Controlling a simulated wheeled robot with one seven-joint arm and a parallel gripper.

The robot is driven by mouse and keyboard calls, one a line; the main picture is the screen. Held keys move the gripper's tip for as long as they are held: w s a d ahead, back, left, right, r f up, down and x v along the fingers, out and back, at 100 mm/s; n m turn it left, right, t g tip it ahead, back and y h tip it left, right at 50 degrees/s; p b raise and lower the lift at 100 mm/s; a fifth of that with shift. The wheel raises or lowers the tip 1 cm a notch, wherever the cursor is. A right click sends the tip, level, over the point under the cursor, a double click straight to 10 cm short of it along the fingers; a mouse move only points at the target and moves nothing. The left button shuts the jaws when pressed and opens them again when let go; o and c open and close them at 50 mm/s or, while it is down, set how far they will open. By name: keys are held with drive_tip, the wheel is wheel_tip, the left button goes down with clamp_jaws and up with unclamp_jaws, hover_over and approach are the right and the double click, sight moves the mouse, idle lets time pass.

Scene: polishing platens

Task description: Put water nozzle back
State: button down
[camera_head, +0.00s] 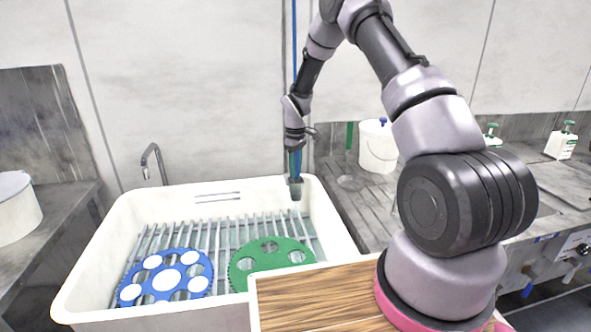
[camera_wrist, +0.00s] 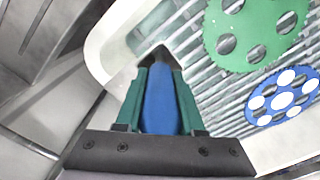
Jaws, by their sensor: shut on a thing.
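The blue water nozzle (camera_wrist: 160,100) is between the green fingers of my gripper (camera_wrist: 158,95) in the wrist view, and the fingers are shut on it. Its dark tip points away from the wrist, toward the sink. In the head view my gripper (camera_head: 294,165) hangs down at the back right corner of the white sink (camera_head: 90,255), with a grey end piece (camera_head: 296,188) below it by the rim. A blue hose (camera_head: 294,40) runs up the wall behind my arm. I cannot tell whether the nozzle touches the sink or a holder.
A blue platen (camera_head: 178,254) and a green platen (camera_head: 243,265) with holes lie on the slatted rack in the sink. A white bucket (camera_head: 377,150) stands on the right counter. A wooden board (camera_head: 315,300) is at the front, and a tap (camera_head: 150,160) is behind the sink.

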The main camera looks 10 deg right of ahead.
drive_tip(key=shift+f, duration=0.1)
drive_tip(key=c, duration=0.5)
unclamp_jaws()
